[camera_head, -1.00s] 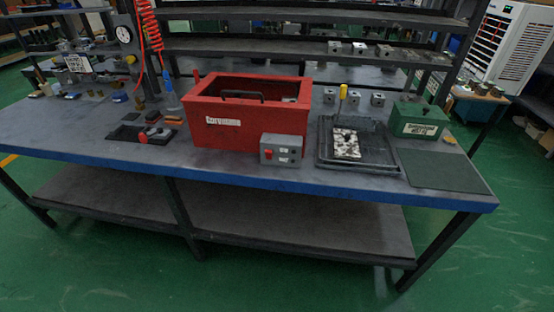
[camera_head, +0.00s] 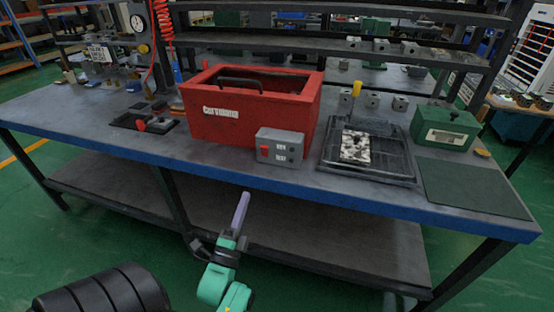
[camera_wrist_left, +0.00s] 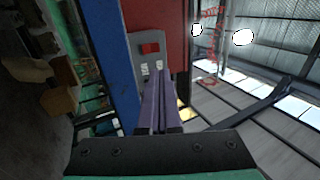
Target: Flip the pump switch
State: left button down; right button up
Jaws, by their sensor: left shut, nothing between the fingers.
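The pump switch is a red switch (camera_head: 264,151) on the left of the front face of a small grey control box (camera_head: 280,137). The box stands on the bench against the front of a large red tank (camera_head: 240,122). In the left wrist view the red switch (camera_wrist_left: 150,48) and grey box (camera_wrist_left: 148,62) show beyond the fingers. My left gripper (camera_head: 241,208) is shut and empty, below and in front of the bench edge, apart from the box. Its purple fingers (camera_wrist_left: 158,100) lie together in the wrist view. My right gripper is not in view.
A black tray (camera_head: 372,183) with a speckled block and a yellow-handled tool stands right of the box. A green box (camera_head: 445,130) and a dark mat (camera_head: 470,188) lie farther right. The blue bench edge (camera_head: 330,195) runs between my left gripper and the box.

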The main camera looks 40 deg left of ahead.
pick_arm(q)
jog(key=p, duration=0.2)
send_near(262, 148)
jog(key=x, duration=0.6)
jog(key=shift+w+r, duration=0.2)
jog(key=shift+w, duration=0.2)
jog(key=r+p, duration=0.1)
jog(key=p, duration=0.1)
jog(key=shift+w+r+g+p, duration=0.15)
jog(key=shift+w+g+p, duration=0.05)
jog(key=shift+g+p, duration=0.15)
jog(key=shift+a+f, duration=0.1)
jog(key=shift+f, duration=0.35)
